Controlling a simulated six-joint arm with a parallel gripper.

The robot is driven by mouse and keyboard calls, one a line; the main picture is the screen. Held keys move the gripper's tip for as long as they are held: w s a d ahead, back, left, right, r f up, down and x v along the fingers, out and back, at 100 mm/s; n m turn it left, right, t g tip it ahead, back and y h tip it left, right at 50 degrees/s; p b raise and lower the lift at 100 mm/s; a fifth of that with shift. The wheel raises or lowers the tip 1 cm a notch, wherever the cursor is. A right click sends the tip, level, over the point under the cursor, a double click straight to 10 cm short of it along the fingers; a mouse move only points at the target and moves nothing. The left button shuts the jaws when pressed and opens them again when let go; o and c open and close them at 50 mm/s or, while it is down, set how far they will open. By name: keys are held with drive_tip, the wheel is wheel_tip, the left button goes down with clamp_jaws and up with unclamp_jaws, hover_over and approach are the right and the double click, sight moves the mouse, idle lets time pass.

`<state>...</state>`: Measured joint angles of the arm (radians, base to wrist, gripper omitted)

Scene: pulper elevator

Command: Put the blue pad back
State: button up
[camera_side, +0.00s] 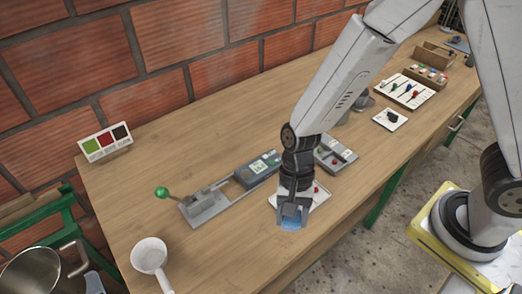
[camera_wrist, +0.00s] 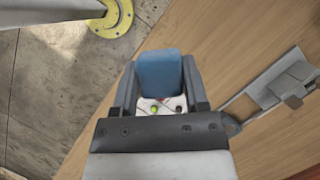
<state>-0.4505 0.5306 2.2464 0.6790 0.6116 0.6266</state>
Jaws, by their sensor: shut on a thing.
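My gripper (camera_side: 293,210) hangs above the front part of the wooden bench and is shut on the blue pad (camera_side: 292,224). In the wrist view the blue pad (camera_wrist: 160,72) sits between the two dark fingers of my gripper (camera_wrist: 158,88). A white card (camera_side: 318,196) with small red marks lies under and behind the gripper. In the wrist view part of this card (camera_wrist: 152,104) shows between the fingers, with a green and a dark dot. The gripper hides part of the card. I cannot tell how high the pad is above the bench.
A grey lever device (camera_side: 206,206) with a green knob stands left of the gripper, joined to a dark box (camera_side: 258,170). A grey tray (camera_side: 336,156) lies behind. A white ladle-like cup (camera_side: 150,256) is at the front left. Bare bench (camera_side: 240,250) lies between.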

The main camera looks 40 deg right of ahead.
drive_tip(key=w+a+f, duration=0.2)
drive_tip(key=w, duration=0.2)
hover_over(250, 237)
drive_tip(key=d, duration=0.1)
drive_tip(key=shift+w+d+f, duration=0.1)
drive_tip(key=shift+w+f, duration=0.05)
drive_tip(key=shift+f, duration=1.25)
drive_tip(key=shift+w+f, duration=0.15)
drive_tip(key=shift+f, duration=1.25)
drive_tip(key=shift+f, duration=0.1)
drive_tip(key=shift+w+f, duration=0.2)
drive_tip(key=shift+f, duration=1.5)
drive_tip(key=shift+f, duration=0.15)
drive_tip(key=o, duration=1.1)
